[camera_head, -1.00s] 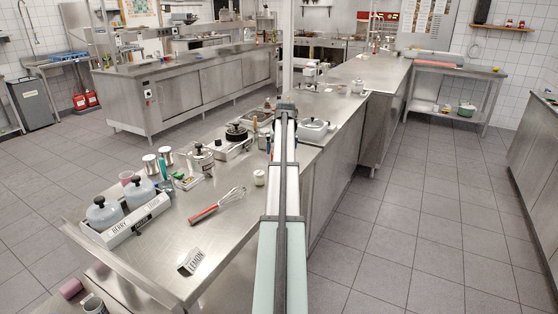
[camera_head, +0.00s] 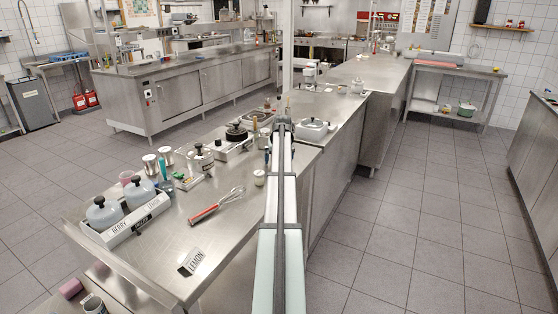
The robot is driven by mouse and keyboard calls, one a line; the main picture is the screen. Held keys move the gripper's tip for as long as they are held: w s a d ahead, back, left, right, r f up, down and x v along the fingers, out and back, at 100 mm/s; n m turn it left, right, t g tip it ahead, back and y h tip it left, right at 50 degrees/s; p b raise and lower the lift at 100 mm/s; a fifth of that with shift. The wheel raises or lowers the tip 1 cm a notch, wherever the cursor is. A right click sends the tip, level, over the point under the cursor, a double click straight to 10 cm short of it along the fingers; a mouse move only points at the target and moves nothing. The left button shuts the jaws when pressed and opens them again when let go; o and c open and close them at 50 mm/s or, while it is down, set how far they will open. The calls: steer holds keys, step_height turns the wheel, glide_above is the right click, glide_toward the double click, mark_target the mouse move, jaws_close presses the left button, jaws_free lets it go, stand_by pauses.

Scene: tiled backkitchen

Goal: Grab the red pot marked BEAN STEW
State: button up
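I cannot make out a red pot or the words BEAN STEW anywhere in the head view. Two grey pots with black knobs, the left one (camera_head: 103,212) and the right one (camera_head: 140,194), stand in a tray (camera_head: 126,231) labelled BERRY and LEMON. A pale pot with a dark lid and a small label (camera_head: 201,163) stands further back on the counter. A grey lidded pot (camera_head: 312,130) stands right of my arm. My arm reaches away from the camera over the counter. My gripper is hidden beyond its far end, so its fingers do not show.
A black pan (camera_head: 236,133) is on a burner behind. Red containers (camera_head: 85,101) stand on the floor at left. The tiled floor at right is open.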

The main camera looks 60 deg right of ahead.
steer(key=c, duration=1.2)
steer(key=shift+o, duration=0.2)
steer(key=shift+r, duration=0.2)
